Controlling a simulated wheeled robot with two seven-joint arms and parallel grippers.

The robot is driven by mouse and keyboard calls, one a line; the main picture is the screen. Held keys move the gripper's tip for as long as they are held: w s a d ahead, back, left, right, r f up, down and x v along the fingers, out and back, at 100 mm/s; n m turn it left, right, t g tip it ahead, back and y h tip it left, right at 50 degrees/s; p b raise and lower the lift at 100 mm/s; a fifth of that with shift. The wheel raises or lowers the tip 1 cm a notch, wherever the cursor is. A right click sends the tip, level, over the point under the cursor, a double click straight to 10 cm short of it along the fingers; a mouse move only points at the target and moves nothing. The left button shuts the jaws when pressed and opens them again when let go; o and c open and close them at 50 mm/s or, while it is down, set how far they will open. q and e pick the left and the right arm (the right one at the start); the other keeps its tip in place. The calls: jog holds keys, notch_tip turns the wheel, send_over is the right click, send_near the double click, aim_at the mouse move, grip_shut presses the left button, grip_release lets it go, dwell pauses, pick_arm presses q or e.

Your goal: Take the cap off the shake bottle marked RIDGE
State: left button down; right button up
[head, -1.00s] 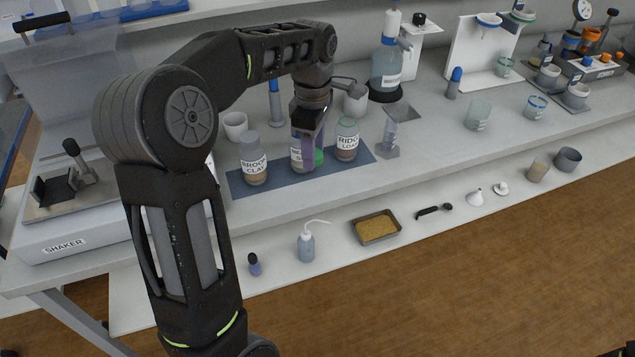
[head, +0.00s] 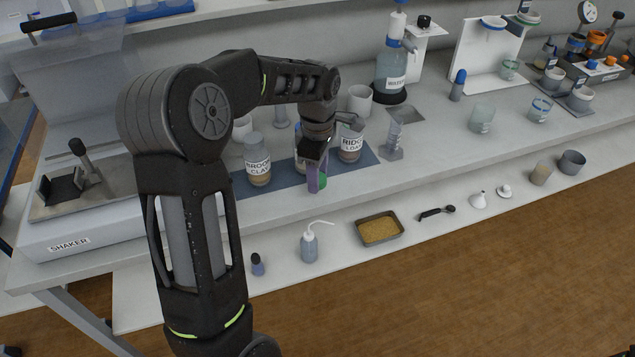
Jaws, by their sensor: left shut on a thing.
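The shake bottle marked RIDGE LOAM (head: 350,147) stands upright at the right end of the blue mat (head: 236,187). Part of my left gripper's wrist overlaps its top, so its mouth is hard to see. My left gripper (head: 317,181) is in front of and left of that bottle, by the mat's front edge, with purple fingers pointing down. It is shut on a green cap (head: 323,183), mostly hidden by the fingers and apart from the bottle. My right gripper is not in view.
The BROOK CLAY bottle (head: 257,166) stands at the mat's left; a middle bottle is mostly hidden behind my gripper. A shaker (head: 68,241) is at left. A wash bottle (head: 309,246) and a soil tray (head: 380,230) lie on the lower front ledge.

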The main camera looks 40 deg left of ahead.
pick_arm(q)
jog(key=shift+f, duration=1.55)
jog(key=shift+f, duration=0.15)
jog(key=c, duration=0.8)
grip_release()
jog(key=shift+c, duration=0.2)
notch_tip(320, 180, up, 12)
jog(key=shift+r, duration=0.2)
jog(key=shift+f, duration=0.1)
